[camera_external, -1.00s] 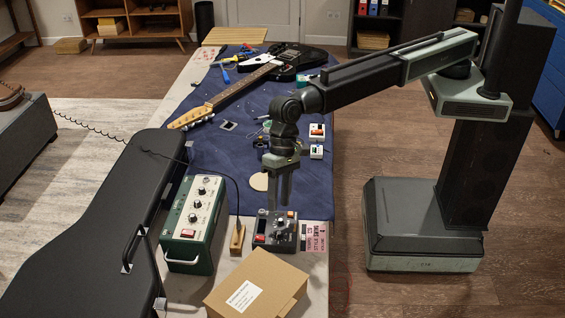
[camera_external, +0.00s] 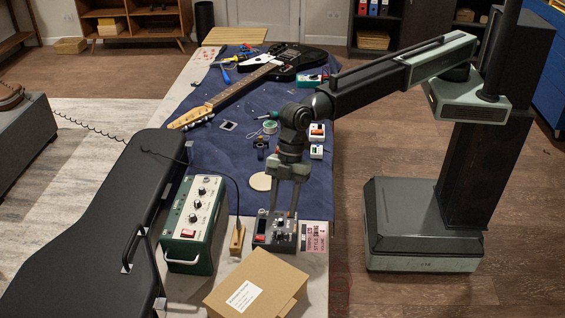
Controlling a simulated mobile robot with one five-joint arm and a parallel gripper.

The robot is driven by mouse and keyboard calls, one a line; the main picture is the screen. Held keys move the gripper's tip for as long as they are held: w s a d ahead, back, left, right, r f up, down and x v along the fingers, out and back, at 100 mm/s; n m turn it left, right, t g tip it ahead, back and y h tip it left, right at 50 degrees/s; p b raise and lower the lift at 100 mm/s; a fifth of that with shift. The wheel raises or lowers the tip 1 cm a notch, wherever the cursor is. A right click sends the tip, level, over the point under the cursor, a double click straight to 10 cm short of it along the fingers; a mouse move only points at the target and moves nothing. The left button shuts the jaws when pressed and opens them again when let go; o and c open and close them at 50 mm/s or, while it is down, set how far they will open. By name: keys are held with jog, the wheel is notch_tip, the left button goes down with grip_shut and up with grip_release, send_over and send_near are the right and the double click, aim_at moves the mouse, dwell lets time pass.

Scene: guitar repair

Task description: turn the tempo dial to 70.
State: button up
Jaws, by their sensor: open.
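A dark grey control box (camera_external: 262,240) with several knobs and a red button stands near the front of the bench. Which knob is the tempo dial, and its setting, are too small to tell. A pink-and-white card (camera_external: 314,238) lies against the box's right side, with lines that seem to read tempo, style and volume. My gripper (camera_external: 283,212) points down over the back part of the box. Its two fingers are spread apart, with nothing visible held between them. Whether the fingertips touch a knob cannot be told. The fingers hide part of the box's top.
A green amplifier (camera_external: 188,255) and a wooden block (camera_external: 237,238) stand left of the box. A cardboard box (camera_external: 285,275) sits close in front. A black guitar (camera_external: 300,58) lies on the blue mat (camera_external: 208,160), with small pedals (camera_external: 317,131) behind my gripper.

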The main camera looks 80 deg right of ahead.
aim_at(278, 231)
jog(key=b+x, duration=0.5)
jog(key=x, duration=0.1)
jog(key=shift+a+f, duration=0.1)
jog(key=shift+f, duration=0.3)
jog(key=shift+r, duration=0.15)
grip_shut()
jog(key=n+g, duration=0.1)
jog(key=n, duration=0.3)
jog(key=shift+w+n+g, duration=0.3)
jog(key=shift+w+g, duration=0.05)
jog(key=shift+g, duration=0.05)
jog(key=n+g, duration=0.1)
jog(key=n, duration=0.3)
jog(key=shift+w+a+g, duration=0.1)
jog(key=shift+g, duration=0.2)
jog(key=shift+h, duration=0.3)
